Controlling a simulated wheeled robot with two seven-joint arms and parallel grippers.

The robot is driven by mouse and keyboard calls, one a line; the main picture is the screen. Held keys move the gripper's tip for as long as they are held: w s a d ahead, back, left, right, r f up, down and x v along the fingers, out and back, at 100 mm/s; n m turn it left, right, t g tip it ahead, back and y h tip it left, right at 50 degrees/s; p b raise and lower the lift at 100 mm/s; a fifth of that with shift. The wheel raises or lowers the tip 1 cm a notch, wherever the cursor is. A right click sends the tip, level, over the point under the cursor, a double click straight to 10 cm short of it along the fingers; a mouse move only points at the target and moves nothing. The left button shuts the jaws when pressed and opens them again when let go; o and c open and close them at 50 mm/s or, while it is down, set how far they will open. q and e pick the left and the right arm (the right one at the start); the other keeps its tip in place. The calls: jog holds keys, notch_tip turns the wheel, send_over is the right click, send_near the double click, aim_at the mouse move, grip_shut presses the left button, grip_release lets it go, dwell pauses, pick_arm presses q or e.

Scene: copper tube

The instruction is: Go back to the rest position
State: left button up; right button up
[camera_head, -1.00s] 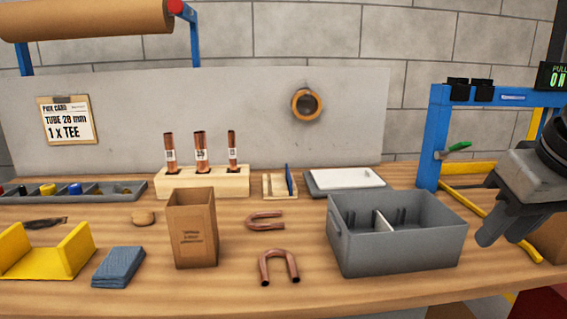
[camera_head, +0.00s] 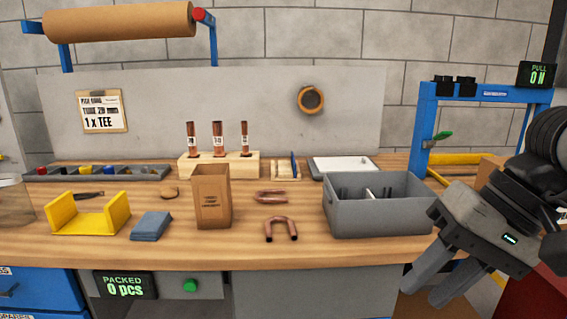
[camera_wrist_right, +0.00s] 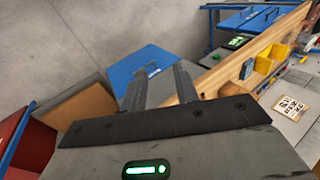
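My right gripper (camera_head: 424,286) is at the lower right of the head view, in front of the bench's front edge. It is dark grey, with two fingers pointing down and left. In the right wrist view the gripper (camera_wrist_right: 160,88) has its two fingers apart, with nothing between them. My left gripper is in neither view.
The wooden bench (camera_head: 320,252) carries a grey divided bin (camera_head: 375,220), a cardboard box (camera_head: 212,200), copper U-bends (camera_head: 281,228), a tube rack (camera_head: 218,167) and a yellow cradle (camera_head: 88,216). A blue frame (camera_head: 421,140) stands at the right. A "PACKED 0 pcs" display (camera_head: 125,285) hangs below the bench edge.

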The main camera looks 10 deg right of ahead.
jog(key=a+r+m+y, duration=0.3)
jog(key=a+m+y, duration=1.1)
jog(key=m+y, duration=0.3)
jog(key=w+d+f+m+t+h, duration=0.2)
jog(key=w+f+m+t+h, duration=0.15)
jog(key=m+t, duration=0.6)
jog(key=w+d+f+m+t+h, duration=0.25)
jog(key=w+m+t, duration=0.2)
jog(key=m, duration=1.05)
notch_tip(320, 180, down, 13)
jog(key=d+m+t+h, duration=0.2)
jog(key=m+h, duration=0.8)
jog(key=m, duration=0.5)
jog(key=s+f+m+g+h, duration=0.1)
jog(key=s+f+m+g, duration=0.2)
jog(key=s+f+m, duration=0.2)
jog(key=s+f+m+g+h+p, duration=0.1)
jog(key=s+f+m+g, duration=0.3)
jog(key=f, duration=0.7)
jog(key=shift+s+a+f+m+h, duration=0.15)
jog(key=shift+s+f+m+h, duration=0.3)
jog(key=shift+s+m, duration=0.5)
